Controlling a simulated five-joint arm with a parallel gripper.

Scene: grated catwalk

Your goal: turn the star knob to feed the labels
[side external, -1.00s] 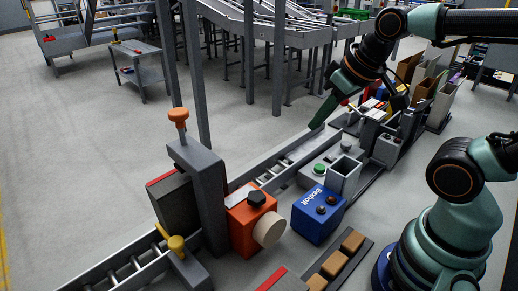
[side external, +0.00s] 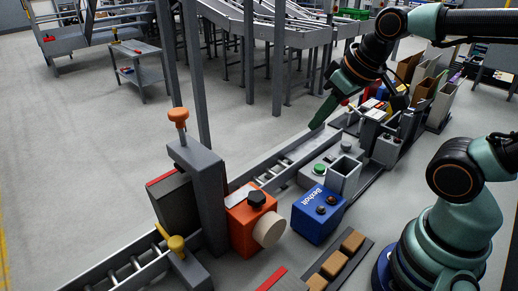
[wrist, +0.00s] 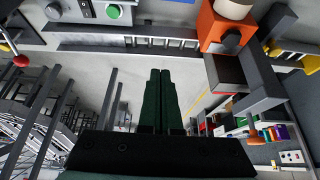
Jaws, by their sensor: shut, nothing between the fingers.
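An orange box (side external: 240,232) stands at the lower middle of the side view. It carries a black lobed knob (side external: 257,198), which looks like the star knob, and a cream round piece (side external: 268,231) on its front. In the wrist view the orange box (wrist: 212,28) is at the top right, with the black knob (wrist: 230,41) and the cream piece (wrist: 235,8). My gripper (side external: 318,121) is to the upper right of the box in the side view, apart from the knob, above the rail. Its dark green fingers are shut and empty in the wrist view (wrist: 160,73).
A grey post (side external: 205,195) with an orange-topped knob (side external: 178,114) stands left of the orange box. A blue box (side external: 317,215) is to its right, and a grey box with a green button (side external: 319,169) is behind that. A roller conveyor (side external: 130,270) runs past. Open floor lies left.

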